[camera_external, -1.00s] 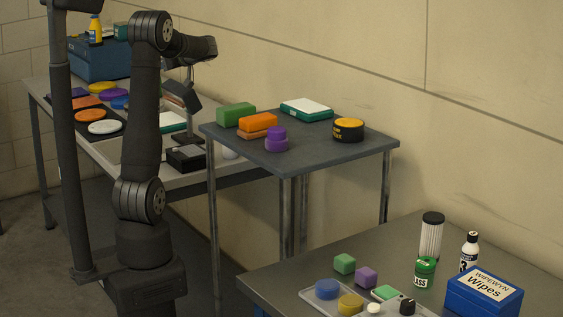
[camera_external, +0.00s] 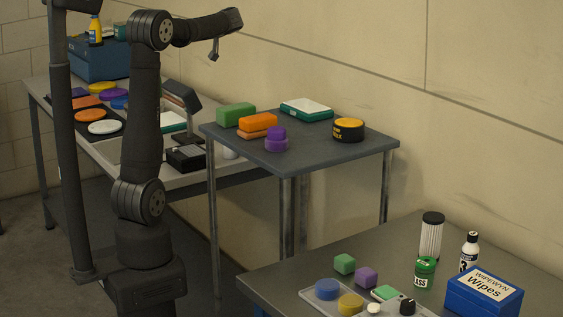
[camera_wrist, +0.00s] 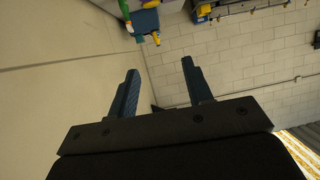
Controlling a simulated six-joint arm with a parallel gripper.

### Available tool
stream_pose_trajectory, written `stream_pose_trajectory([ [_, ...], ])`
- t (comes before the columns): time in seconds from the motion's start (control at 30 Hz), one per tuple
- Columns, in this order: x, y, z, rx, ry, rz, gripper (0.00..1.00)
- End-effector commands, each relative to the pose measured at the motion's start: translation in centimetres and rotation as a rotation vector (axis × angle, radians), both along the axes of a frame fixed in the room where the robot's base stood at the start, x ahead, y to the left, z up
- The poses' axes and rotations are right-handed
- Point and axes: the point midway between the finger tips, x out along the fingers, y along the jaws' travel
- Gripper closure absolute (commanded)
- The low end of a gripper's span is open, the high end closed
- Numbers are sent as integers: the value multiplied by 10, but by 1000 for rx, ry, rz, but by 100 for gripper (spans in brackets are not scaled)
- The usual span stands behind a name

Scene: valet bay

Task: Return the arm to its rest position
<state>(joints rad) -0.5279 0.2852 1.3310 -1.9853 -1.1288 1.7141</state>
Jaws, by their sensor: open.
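My gripper (camera_wrist: 160,66) is open in the wrist view, with its two dark fingers apart and nothing between them. Beyond the fingers are the pale wall and a block wall. In the external view my upper arm stands upright and my forearm reaches right, high above the tables, with its end near the wall. The gripper's fingers are hard to make out in that view. Nothing appears held.
A bench with coloured pads stands behind my arm. A blue wipes box (camera_external: 483,294) stands front right.

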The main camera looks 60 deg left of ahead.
Motion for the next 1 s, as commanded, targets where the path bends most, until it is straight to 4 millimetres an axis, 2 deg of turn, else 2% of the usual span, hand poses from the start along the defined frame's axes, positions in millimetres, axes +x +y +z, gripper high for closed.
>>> stream_pose_trajectory([
  [0.3, 43, -46, -1, 1, 0, -139, 54],
  [0.5, 58, -64, -1, 1, 0, -191, 54],
  [0.93, 63, -70, -1, 0, 1, -210, 54],
  [1.0, 63, -70, -1, 0, 1, -210, 40],
])
